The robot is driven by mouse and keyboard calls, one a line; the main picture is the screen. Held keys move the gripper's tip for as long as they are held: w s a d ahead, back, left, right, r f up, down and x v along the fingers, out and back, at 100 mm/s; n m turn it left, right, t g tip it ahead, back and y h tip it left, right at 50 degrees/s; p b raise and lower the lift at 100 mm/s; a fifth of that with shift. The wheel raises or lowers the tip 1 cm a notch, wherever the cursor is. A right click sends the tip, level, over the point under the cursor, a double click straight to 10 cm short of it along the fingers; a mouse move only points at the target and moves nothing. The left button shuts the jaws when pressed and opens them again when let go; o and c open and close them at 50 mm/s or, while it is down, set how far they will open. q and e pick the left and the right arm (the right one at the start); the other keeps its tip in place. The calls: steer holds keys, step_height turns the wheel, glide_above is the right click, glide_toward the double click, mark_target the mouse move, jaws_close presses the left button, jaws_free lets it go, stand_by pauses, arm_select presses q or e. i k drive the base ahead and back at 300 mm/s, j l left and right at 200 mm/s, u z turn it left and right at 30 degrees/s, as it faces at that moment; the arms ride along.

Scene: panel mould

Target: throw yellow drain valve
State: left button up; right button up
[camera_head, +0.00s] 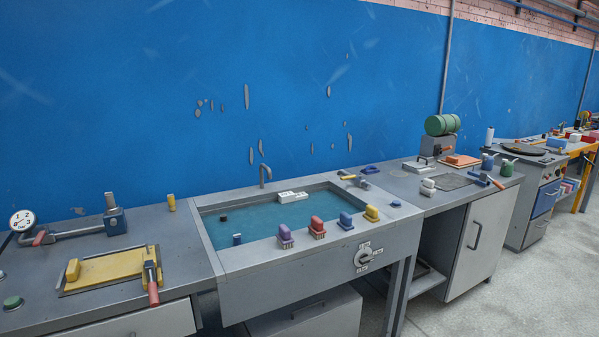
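A row of small coloured pieces stands on the front rim of a sink (222,262) filled with blue-green water. The yellow one (371,213), which looks like the yellow drain valve, is at the right end of the row. To its left are a blue one (345,221), a red one (317,228) and a purple one (285,237). It is too small to tell its valve position. Neither of my grippers is in view.
A tap (264,175) rises behind the sink, and a white block (292,196) is in the basin. A round dial (363,255) is on the sink's front. The left bench holds a yellow board (105,268) and a gauge (22,220).

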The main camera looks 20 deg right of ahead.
mark_target(347, 177)
steer(key=i+l+z, duration=0.25)
steer(key=i+l, duration=0.25)
steer(key=i+l+z, duration=0.3)
steer(key=i+l, duration=0.25)
steer(key=i+l+z, duration=0.25)
steer(key=i, duration=0.3)
